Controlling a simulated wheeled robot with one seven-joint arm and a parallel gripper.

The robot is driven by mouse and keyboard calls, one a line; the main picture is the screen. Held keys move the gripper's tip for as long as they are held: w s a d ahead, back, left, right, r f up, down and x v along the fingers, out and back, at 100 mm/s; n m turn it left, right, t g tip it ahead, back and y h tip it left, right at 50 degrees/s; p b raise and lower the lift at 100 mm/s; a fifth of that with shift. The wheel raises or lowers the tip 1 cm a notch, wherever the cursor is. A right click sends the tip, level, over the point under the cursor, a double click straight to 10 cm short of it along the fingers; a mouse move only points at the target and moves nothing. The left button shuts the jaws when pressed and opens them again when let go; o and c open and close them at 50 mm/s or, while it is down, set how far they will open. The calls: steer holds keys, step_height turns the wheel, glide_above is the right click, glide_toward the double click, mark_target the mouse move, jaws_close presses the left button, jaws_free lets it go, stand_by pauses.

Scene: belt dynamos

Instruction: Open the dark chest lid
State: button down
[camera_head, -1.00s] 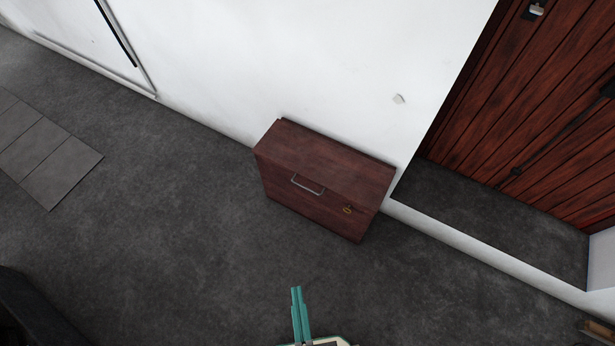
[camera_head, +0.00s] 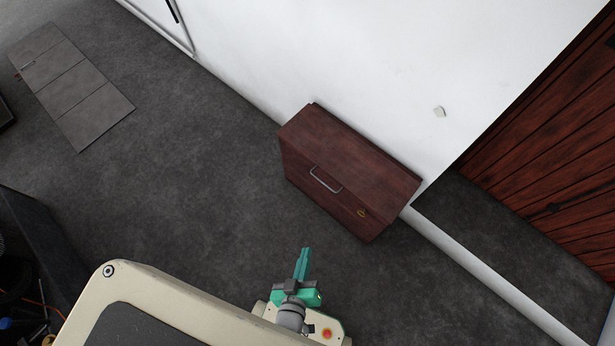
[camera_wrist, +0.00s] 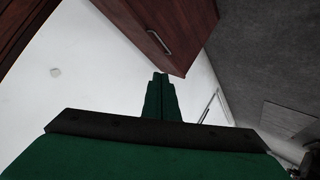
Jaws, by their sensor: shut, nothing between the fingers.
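The dark chest (camera_head: 325,190) is a reddish-brown wooden box on the floor against the white wall. Its lid (camera_head: 355,150) is closed. A metal handle (camera_head: 325,180) and a small brass-coloured latch (camera_head: 362,212) show near the front edge. In the wrist view the chest (camera_wrist: 170,25) and its handle (camera_wrist: 159,42) are at the top. My gripper (camera_head: 305,252) is green, shut and empty, below and in front of the chest in the head view, apart from it. Its closed fingers (camera_wrist: 160,78) point toward the chest in the wrist view.
A white wall (camera_head: 380,70) stands behind the chest. A red-brown plank door (camera_head: 560,170) is at the right, behind a white step edge (camera_head: 480,265). Grey floor panels (camera_head: 75,85) lie at upper left. The dark floor (camera_head: 200,180) left of the chest is clear.

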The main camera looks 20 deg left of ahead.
steer(key=w+a+f+n+g, duration=0.1)
steer(key=w+a+f+n, duration=0.25)
steer(key=f, duration=0.25)
steer(key=w+a+f+n+g+h, duration=0.1)
steer(key=w+a+f+n, duration=0.2)
steer(key=f+n, duration=0.3)
steer(key=w+a+f+n+g, duration=0.1)
steer(key=w+a+f+n, duration=0.2)
steer(key=f, duration=0.4)
steer(key=w+a+n+t+h, duration=0.2)
steer(key=w+a+n+h, duration=0.3)
steer(key=w+n, duration=0.7)
steer(key=w+d+f+m+y, duration=0.1)
steer(key=w+d+m, duration=0.1)
steer(key=w, duration=0.8)
steer(key=shift+w+d+f, duration=0.15)
steer(key=shift+f, duration=0.15)
